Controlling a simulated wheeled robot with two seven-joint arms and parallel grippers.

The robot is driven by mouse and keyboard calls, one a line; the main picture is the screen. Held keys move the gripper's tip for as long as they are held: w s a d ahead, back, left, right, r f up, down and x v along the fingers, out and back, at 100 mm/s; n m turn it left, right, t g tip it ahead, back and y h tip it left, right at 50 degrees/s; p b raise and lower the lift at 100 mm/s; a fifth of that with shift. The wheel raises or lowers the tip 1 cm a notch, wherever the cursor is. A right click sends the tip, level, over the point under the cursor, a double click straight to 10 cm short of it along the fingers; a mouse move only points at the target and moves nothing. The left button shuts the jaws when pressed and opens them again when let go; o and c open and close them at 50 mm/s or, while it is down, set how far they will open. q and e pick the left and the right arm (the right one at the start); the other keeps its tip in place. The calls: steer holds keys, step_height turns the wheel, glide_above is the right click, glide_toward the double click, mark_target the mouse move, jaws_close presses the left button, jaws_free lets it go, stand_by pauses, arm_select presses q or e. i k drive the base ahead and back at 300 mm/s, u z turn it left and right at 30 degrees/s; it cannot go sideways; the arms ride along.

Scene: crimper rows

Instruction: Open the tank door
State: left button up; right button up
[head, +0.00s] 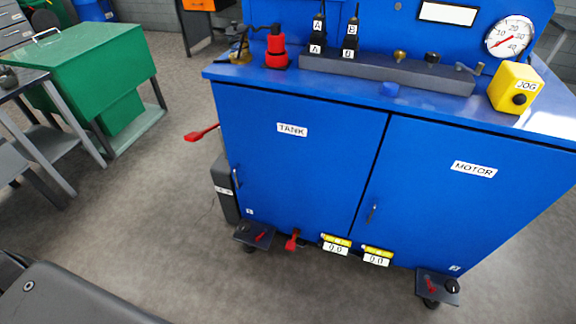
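The tank door (295,170) is the left blue panel on the front of the blue machine cabinet, with a white TANK label (292,129). It looks shut and flush. A small upright metal handle (236,178) sits near its left edge. The motor door (465,205) beside it, labelled MOTOR, also looks shut, with its own handle (372,213) near its left edge, just right of the dark seam. Neither of my grippers shows in the head view.
A red lever (202,133) sticks out left of the cabinet. Another red lever (291,240) and yellow-topped counters (336,244) sit below the doors. Caster plates (254,235) jut from the bottom corners. A green cabinet (95,70) stands left.

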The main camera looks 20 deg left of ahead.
mark_target(304, 160)
steer(key=z, duration=2.05)
steer(key=k, duration=1)
steer(key=u, duration=1.4)
steer(key=i, duration=0.5)
